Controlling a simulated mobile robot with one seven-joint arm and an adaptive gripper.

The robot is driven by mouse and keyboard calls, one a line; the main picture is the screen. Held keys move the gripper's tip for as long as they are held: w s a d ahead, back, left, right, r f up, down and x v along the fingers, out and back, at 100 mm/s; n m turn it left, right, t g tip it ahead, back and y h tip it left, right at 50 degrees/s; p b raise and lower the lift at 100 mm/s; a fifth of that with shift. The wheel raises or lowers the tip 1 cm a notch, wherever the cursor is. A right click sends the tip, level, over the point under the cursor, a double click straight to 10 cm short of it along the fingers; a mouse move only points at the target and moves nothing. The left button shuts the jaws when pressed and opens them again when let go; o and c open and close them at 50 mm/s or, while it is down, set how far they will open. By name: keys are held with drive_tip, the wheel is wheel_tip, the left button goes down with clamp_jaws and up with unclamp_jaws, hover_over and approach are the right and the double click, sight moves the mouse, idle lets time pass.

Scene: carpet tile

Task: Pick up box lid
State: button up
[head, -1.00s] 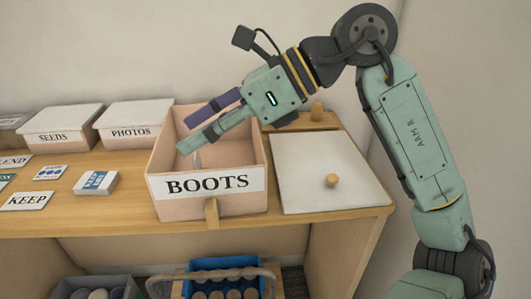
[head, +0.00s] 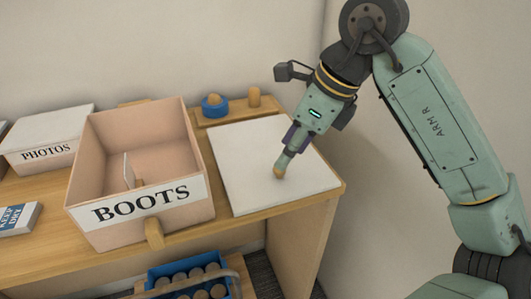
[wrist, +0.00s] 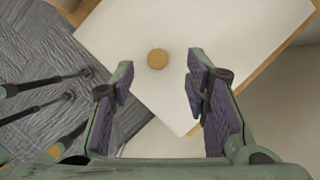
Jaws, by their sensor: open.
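The box lid (head: 248,145) is a flat white square panel lying on the wooden shelf top, right of the open BOOTS box (head: 165,218). In the wrist view the lid (wrist: 195,25) shows a round wooden knob (wrist: 158,60) near its middle. My gripper (head: 282,168) points down over the lid, and its fingers hide the knob in the head view. In the wrist view my open gripper (wrist: 160,72) has one finger on each side of the knob, with gaps on both sides. The height of the fingertips above the lid is hard to judge.
A wooden tray (head: 235,118) with a blue ring (head: 214,105) and a wooden peg (head: 254,96) stands behind the lid. A closed PHOTOS box (head: 45,140) stands at left. The shelf's right edge is close to the lid. A blue crate (head: 190,272) sits below.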

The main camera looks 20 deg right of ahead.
drive_tip(key=p+x, duration=0.1)
drive_tip(key=x, duration=0.3)
drive_tip(key=shift+a+f, duration=0.15)
drive_tip(key=shift+f, duration=0.1)
drive_tip(key=shift+c, duration=0.2)
clamp_jaws()
